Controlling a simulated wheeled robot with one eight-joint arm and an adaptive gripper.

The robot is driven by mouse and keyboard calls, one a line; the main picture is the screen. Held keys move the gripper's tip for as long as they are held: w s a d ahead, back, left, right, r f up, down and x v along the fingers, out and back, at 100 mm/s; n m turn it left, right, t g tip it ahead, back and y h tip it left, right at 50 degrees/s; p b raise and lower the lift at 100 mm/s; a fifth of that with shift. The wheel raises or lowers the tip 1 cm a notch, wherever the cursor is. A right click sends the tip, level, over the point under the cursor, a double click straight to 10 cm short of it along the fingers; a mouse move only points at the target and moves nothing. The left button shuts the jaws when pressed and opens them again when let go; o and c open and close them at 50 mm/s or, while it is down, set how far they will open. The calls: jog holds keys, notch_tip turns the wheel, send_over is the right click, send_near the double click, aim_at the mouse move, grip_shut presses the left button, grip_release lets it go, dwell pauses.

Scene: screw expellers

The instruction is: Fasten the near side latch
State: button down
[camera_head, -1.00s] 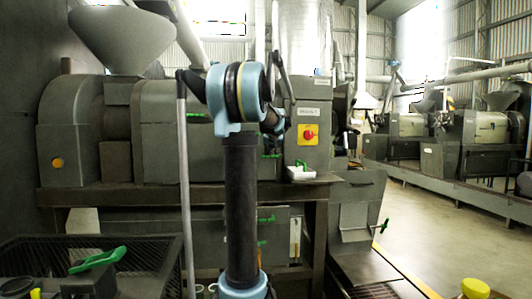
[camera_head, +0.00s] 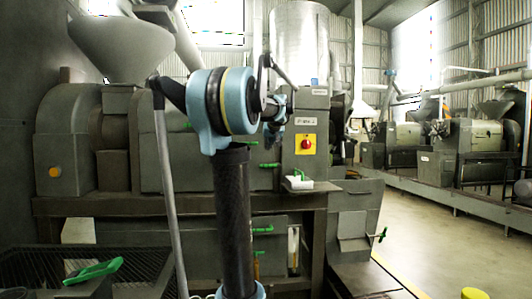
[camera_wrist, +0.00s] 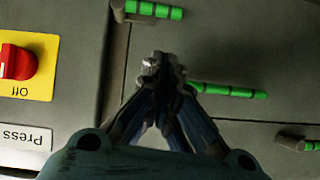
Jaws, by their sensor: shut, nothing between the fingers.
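Green-handled latches show on the grey press housing, and I cannot tell which one is the near side latch. In the wrist view one green handle (camera_wrist: 230,90) lies just right of my gripper (camera_wrist: 160,68), its left end close to the fingers; contact is unclear. Another green handle (camera_wrist: 153,10) is above the fingertips, and a third (camera_wrist: 300,143) is at the lower right. My gripper is shut and empty, its tips over the grey panel. In the head view my gripper (camera_head: 274,136) is partly hidden by my arm, above a green handle (camera_head: 268,165).
A red switch (camera_wrist: 17,62) on a yellow plate sits left of my gripper; it also shows in the head view (camera_head: 306,144). A black mesh guard (camera_head: 40,260) stands at lower left. Open floor (camera_head: 430,240) lies right.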

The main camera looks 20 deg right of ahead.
jog(key=shift+v, duration=1.25)
jog(key=shift+a, duration=0.15)
jog(key=s+a+f+n+g+y, duration=0.1)
jog(key=s+a+f+g+y, duration=0.1)
jog(key=s+a+f, duration=0.8)
jog(key=s+a+f+n+g+y, duration=0.15)
jog(key=s+a+f, duration=0.45)
jog(key=a+f, duration=0.65)
jog(key=s+a+f+g, duration=0.2)
jog(key=s+a+f, duration=0.2)
jog(key=s+f, duration=0.7)
jog(key=s+a+f+n+g, duration=0.1)
jog(key=s+a+f+g, duration=0.2)
jog(key=s+f, duration=0.8)
jog(key=shift+s+a+f+h, duration=0.2)
jog(key=shift+a+f+h, duration=0.25)
jog(key=shift+a, duration=0.65)
